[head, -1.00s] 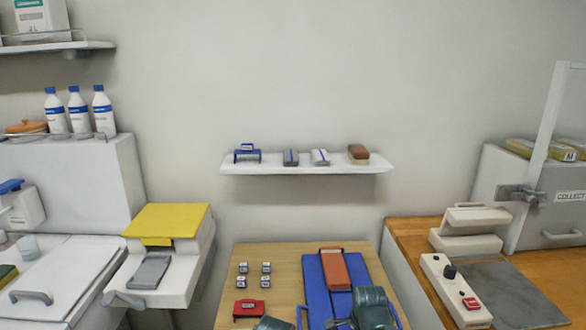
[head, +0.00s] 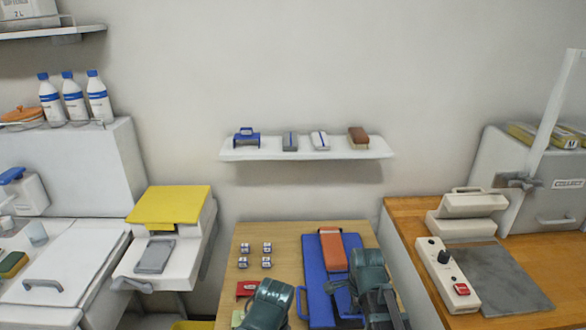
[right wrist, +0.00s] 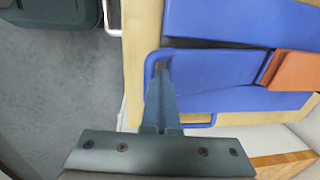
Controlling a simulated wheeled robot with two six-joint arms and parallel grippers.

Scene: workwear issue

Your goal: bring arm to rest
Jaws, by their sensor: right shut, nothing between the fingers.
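My right gripper (head: 331,287) is low in the head view, over the blue board (head: 313,262) on the wooden table. In the right wrist view its fingers (right wrist: 161,68) are together and empty. Their tips overlap the handle end of the blue board (right wrist: 200,70); I cannot tell whether they touch it. My dark green right arm covers part of the board in the head view. Another dark green arm part of mine stands at the table's front left; no left fingers show.
An orange-topped block (head: 332,249) lies on the blue board. Several small labelled blocks (head: 267,247) and a red item (head: 246,288) are on the wooden table (head: 290,240). A white machine with a yellow lid (head: 168,205) stands left. A control box (head: 447,273) stands on the right counter.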

